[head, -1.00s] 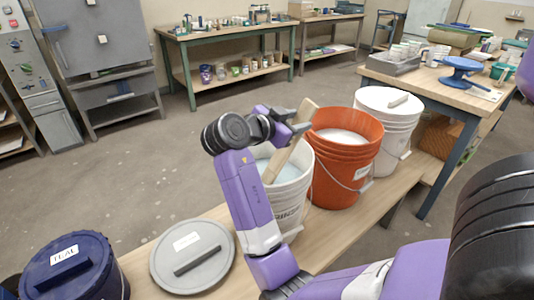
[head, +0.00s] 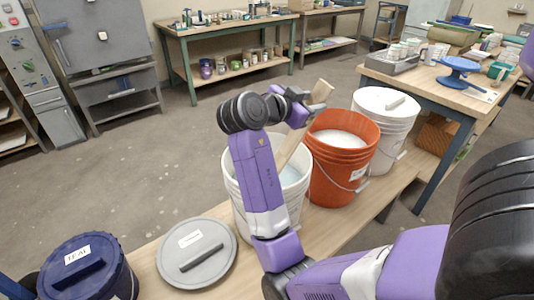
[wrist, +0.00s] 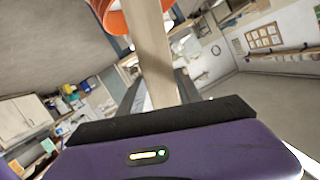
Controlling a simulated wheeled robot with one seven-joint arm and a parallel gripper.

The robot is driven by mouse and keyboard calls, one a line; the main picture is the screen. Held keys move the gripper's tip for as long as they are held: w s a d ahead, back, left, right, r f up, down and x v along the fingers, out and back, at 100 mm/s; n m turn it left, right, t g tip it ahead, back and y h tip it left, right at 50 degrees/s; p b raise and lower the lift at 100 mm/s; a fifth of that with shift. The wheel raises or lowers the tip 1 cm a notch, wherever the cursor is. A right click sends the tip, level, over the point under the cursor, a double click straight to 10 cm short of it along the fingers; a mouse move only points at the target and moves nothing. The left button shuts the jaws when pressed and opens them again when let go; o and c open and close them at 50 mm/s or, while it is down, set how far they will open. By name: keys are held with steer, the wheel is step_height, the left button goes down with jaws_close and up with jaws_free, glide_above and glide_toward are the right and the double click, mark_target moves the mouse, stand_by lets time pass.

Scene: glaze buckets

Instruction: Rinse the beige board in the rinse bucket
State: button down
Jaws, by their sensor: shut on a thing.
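The beige board (head: 317,94) is held tilted, its top end up and to the right. It also shows in the wrist view (wrist: 152,55), running up from between the jaws. My gripper (head: 300,112) is shut on the board above the open white bucket (head: 296,202). This bucket holds pale bluish liquid. The board's lower part slants down over or into the bucket's mouth; my arm partly covers the bucket, and I cannot tell whether the lower end touches the liquid. The bucket's label is not readable.
An orange bucket (head: 338,168) with whitish liquid stands close on the right, then a white lidded bucket (head: 392,115). A grey lid (head: 203,238) and a dark blue bucket marked TEAL (head: 88,275) are on the left.

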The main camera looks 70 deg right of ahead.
steer(key=s+d+r+p, duration=0.1)
steer(key=s+r+p, duration=0.2)
steer(key=r+p, duration=0.2)
steer(key=s+r+p, duration=0.3)
steer(key=r+p, duration=0.2)
steer(key=r, duration=0.4)
steer(key=shift+d+r+p, duration=0.4)
stand_by(0.4)
steer(key=shift+r, duration=0.1)
stand_by(0.5)
